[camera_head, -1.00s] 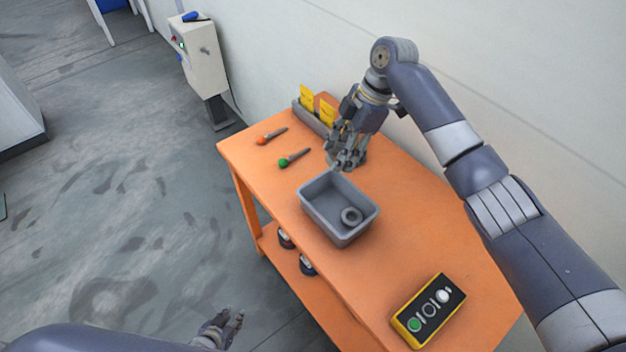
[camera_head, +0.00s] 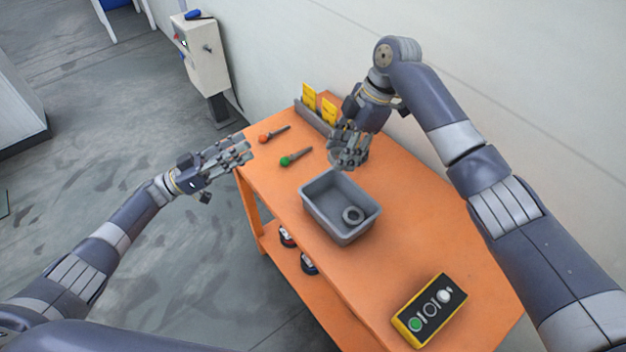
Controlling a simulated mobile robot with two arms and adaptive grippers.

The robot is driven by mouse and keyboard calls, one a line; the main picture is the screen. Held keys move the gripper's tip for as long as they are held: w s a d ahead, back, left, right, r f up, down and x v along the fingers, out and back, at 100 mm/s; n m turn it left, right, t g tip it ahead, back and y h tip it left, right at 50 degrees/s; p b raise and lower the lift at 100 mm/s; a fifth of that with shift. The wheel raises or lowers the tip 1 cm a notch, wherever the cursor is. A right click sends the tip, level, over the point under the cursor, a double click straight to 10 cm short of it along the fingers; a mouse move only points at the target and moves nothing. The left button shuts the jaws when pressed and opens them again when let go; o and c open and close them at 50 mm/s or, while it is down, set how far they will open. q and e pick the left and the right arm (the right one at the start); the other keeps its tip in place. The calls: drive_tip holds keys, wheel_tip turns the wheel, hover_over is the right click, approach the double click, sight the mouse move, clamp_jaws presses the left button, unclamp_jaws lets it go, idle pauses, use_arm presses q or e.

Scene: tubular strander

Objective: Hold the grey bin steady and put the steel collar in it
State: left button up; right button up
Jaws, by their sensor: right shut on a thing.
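The grey bin (camera_head: 318,218) stands upright on the orange table.
A green-tipped tool (camera_head: 296,157) and an orange-tipped tool (camera_head: 274,134) lie left of the bin. A grey holder with yellow cards (camera_head: 318,104) stands at the back. A yellow-framed button panel (camera_head: 430,309) lies at the front. The table's right part is clear.

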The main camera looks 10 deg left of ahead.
use_arm(q)
wheel_tip(320, 180, up, 4)
drive_tip(key=s+d+r+m+g+h, duration=0.1)
drive_tip(key=s+d+m+g+h, duration=0.1)
drive_tip(key=s+m+g, duration=0.3)
drive_tip(key=m+g+y, duration=0.5)
drive_tip(key=m+y, duration=0.7)
drive_tip(key=y, duration=0.8)
hover_over(315, 218)
wheel_tip(315, 218, down, 6)
drive_tip(key=r, duration=0.1)
drive_tip(key=shift+y, duration=0.3)
wheel_tip(315, 218, down, 12)
drive_tip(key=shift+f, duration=0.2)
clamp_jaws()
